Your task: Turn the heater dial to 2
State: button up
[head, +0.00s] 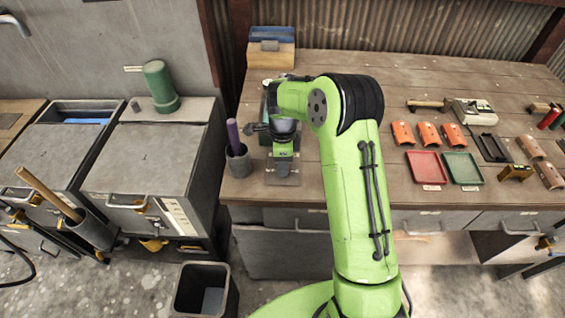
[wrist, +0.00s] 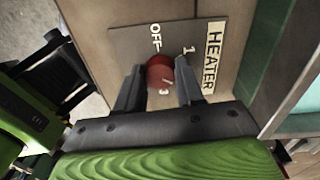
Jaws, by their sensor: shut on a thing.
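The heater dial (wrist: 160,70) is a small red knob on a grey plate (wrist: 126,37) in the wrist view. The plate carries OFF, 1 and 3 marks and a HEATER label (wrist: 213,55). A 2 mark does not show; my right finger covers part of the plate. My gripper (wrist: 160,66) is shut on the dial, with one dark finger on each side of it. A short pale line shows near the dial's lower edge by the 3, but I cannot tell exactly where the dial points. In the head view my arm hides the dial.
A workbench (head: 350,75) holds a grey cup (head: 238,162) with a purple rod, left of my arm. A blue-topped box (head: 271,45) stands behind. Orange pieces (head: 428,134), a red tray (head: 426,168) and a green tray (head: 462,168) lie right. A bin (head: 205,290) stands on the floor.

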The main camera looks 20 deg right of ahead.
dwell(0.3)
jog(key=o, duration=1)
jog(key=shift+o, duration=0.2)
notch_tip(320, 180, up, 16)
jog(key=p, duration=0.2)
jog(key=shift+w+p, duration=0.35)
jog(key=shift+w, duration=0.05)
jog(key=shift+f, duration=0.1)
